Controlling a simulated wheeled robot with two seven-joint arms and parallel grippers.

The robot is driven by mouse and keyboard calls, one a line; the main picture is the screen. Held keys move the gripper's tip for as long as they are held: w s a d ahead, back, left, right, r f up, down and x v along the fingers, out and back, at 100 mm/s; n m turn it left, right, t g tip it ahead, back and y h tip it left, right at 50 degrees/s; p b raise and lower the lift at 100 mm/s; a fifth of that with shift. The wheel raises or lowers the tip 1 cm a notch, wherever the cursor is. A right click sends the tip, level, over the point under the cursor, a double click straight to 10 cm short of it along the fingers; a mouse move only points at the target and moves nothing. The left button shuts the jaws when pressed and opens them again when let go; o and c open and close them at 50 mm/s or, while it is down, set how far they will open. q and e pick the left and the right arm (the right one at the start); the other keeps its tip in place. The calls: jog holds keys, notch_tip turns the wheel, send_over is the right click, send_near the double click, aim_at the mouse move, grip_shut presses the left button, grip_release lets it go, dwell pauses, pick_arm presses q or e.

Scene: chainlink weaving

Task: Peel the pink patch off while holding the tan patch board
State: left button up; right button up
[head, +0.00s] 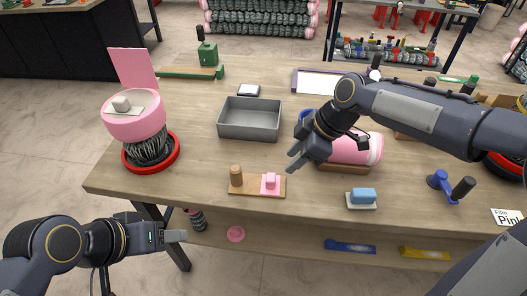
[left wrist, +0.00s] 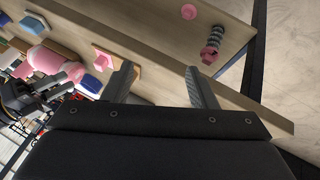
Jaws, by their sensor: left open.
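The tan patch board (head: 252,191) lies flat on the table near its front edge. A brown upright knob (head: 236,175) stands on its left end, and the pink patch (head: 270,183) sits on its right end with a small raised pink block. My left gripper (head: 185,236) is off the table's front edge, left of and nearer than the board, apart from it. In the left wrist view its two fingers are spread and empty (left wrist: 160,72). My right gripper (head: 294,160) hovers beyond and right of the pink patch, not touching it; its finger gap is unclear.
A grey tray (head: 249,136) stands behind the board. A pink roll (head: 358,149) lies behind my right gripper, and a blue block on a white base (head: 362,198) is to the right. A pink-topped stool-like piece (head: 134,120) stands at left. A lower shelf (head: 290,238) runs under the front edge.

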pick_arm(q)
jog(key=m+g+y, duration=0.4)
jog(key=m+g, duration=0.2)
send_over(234, 170)
jog(key=shift+r, duration=0.45)
jog(key=shift+w+f, duration=0.1)
jog(key=shift+f, duration=0.1)
notch_tip(234, 170, down, 7)
jog(key=shift+f, duration=0.2)
jog(key=shift+c, duration=0.2)
jog(key=shift+c, duration=1.3)
jog(key=shift+c, duration=0.4)
jog(key=c, duration=0.7)
